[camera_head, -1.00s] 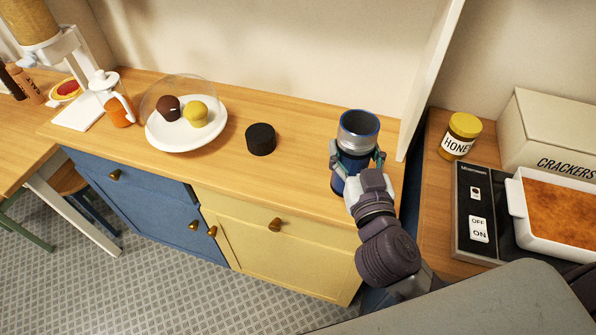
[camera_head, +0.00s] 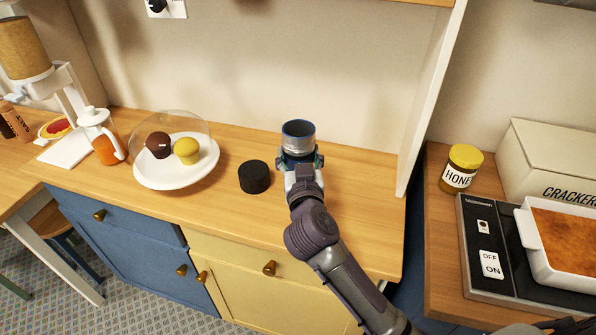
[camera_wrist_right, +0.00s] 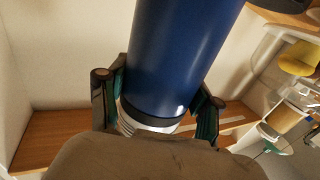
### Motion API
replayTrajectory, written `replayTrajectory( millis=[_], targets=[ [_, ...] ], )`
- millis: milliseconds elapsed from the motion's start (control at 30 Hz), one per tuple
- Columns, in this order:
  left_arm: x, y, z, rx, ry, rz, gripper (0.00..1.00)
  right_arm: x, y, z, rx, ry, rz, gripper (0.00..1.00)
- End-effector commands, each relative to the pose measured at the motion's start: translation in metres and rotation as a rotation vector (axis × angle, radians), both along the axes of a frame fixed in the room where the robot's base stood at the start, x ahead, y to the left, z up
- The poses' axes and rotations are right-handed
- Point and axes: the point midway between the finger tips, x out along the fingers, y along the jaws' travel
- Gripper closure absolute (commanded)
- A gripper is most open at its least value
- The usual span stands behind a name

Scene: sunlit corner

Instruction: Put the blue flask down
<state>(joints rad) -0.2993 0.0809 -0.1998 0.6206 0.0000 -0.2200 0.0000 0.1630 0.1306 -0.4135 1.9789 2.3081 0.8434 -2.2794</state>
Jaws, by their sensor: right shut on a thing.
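The blue flask (camera_head: 298,137) has an open silver mouth with a blue rim. My right gripper (camera_head: 301,163) is shut around it, and in the head view the gripper hides most of its body. In the right wrist view the flask's blue body (camera_wrist_right: 180,60) fills the middle, with its pale banded end between the fingers of my right gripper (camera_wrist_right: 158,108). The flask is over the wooden counter (camera_head: 350,210); I cannot tell whether its base touches the wood. My left gripper is not in view.
A black round lid (camera_head: 254,177) stands just left of the flask. Further left is a white plate (camera_head: 150,178) with two muffins under a clear dome. A white upright panel (camera_head: 432,100) bounds the counter on the right. Bare wood lies between flask and panel.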

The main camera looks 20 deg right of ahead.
Motion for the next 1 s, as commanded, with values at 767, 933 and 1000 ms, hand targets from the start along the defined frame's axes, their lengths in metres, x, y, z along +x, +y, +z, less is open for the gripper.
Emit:
replayTrajectory(
  millis=[767,933,1000],
  targets=[
    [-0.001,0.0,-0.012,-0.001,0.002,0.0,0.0,0.002,0.001,-0.044,0.0,0.0,0.0,0.34],
    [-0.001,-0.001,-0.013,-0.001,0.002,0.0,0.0,0.002,0.001,-0.044,0.0,0.0,0.0,0.11],
    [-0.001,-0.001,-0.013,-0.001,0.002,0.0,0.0,0.002,0.001,-0.044,0.0,0.0,0.0,0.11]
  ],
)
